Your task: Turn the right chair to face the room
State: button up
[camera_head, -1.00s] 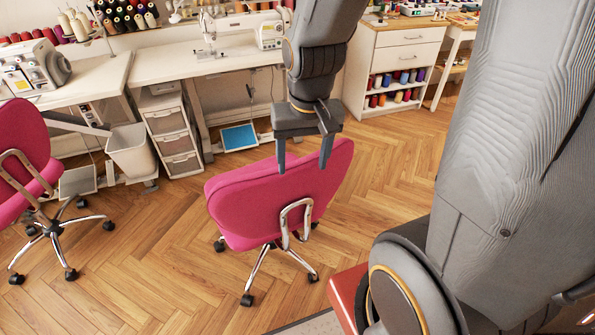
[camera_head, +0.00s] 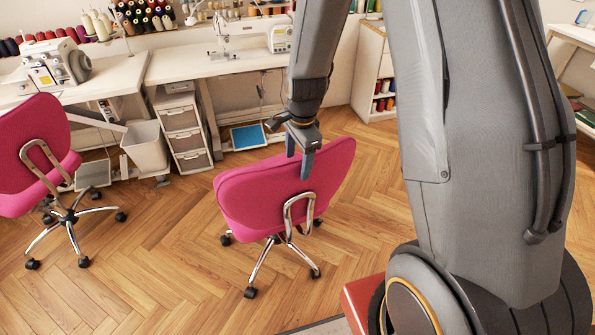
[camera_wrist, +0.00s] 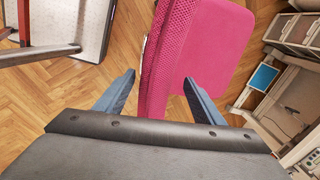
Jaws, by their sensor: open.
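The right chair (camera_head: 262,205) is pink with a chrome frame and black casters. In the head view it shows its backrest's rear, toward me, with the seat hidden behind it. My gripper (camera_head: 299,162) is open at the top edge of this backrest, right of its middle. In the wrist view the chair (camera_wrist: 215,45) shows its pink seat and the backrest edge. The two blue-grey fingers of my gripper (camera_wrist: 158,82) are spread with the backrest edge between them; I cannot tell whether they touch it.
A second pink chair (camera_head: 35,130) stands at the left. A sewing table (camera_head: 180,66) with a machine, a drawer unit (camera_head: 183,130) and a grey bin (camera_head: 146,147) line the wall. A blue pedal (camera_head: 248,136) lies beyond the chair. Wood floor (camera_head: 150,265) is clear left and front.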

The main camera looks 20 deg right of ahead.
jog(key=shift+w+a+f+p, duration=0.1)
jog(key=shift+w+f+p, duration=0.15)
jog(key=shift+f, duration=1.05)
jog(key=shift+w+f+p, duration=0.1)
jog(key=shift+f+p, duration=0.15)
jog(key=shift+f, duration=1.05)
jog(key=shift+c, duration=0.3)
jog(key=c, duration=1.5)
jog(key=shift+o, duration=0.2)
